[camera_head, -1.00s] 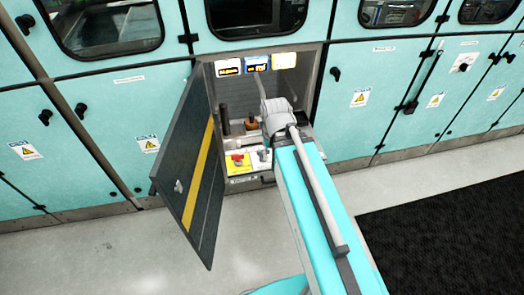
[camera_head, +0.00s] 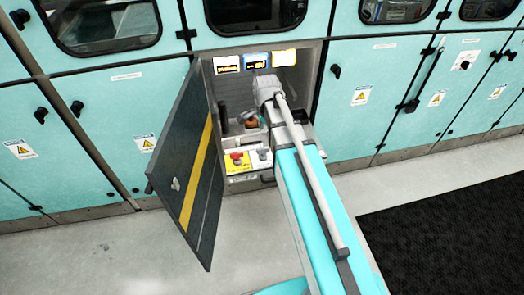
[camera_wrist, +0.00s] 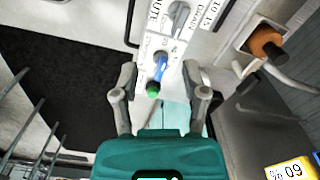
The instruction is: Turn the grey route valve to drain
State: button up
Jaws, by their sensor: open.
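In the wrist view the grey route valve (camera_wrist: 178,18) is a grey knob on a white panel at the top, with partly cut-off lettering ending in "UTE" beside it. In the head view a small grey knob (camera_head: 263,154) shows on the white panel, probably the same valve. My gripper (camera_wrist: 160,88) is open, its two fingers spread apart and nothing held. In the wrist view the valve lies beyond the fingertips, apart from them. In the head view my arm hides the gripper's fingers.
A brown-orange knob (camera_wrist: 266,42) is at the upper right. A red button (camera_head: 237,157) sits on a yellow plate at the left. The cabinet door (camera_head: 190,160) stands open on the left.

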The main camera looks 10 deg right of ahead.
aim_at(263, 148)
jog(key=w+m, duration=0.1)
jog(key=m, duration=0.1)
jog(key=w+m, duration=0.2)
jog(key=shift+w+f, duration=0.3)
jog(key=shift+f, duration=0.1)
jog(key=shift+b, duration=0.35)
notch_tip(263, 148, down, 14)
jog(key=b, duration=1.3)
jog(key=shift+r+b, duration=0.1)
jog(key=shift+b, duration=0.2)
grip_shut()
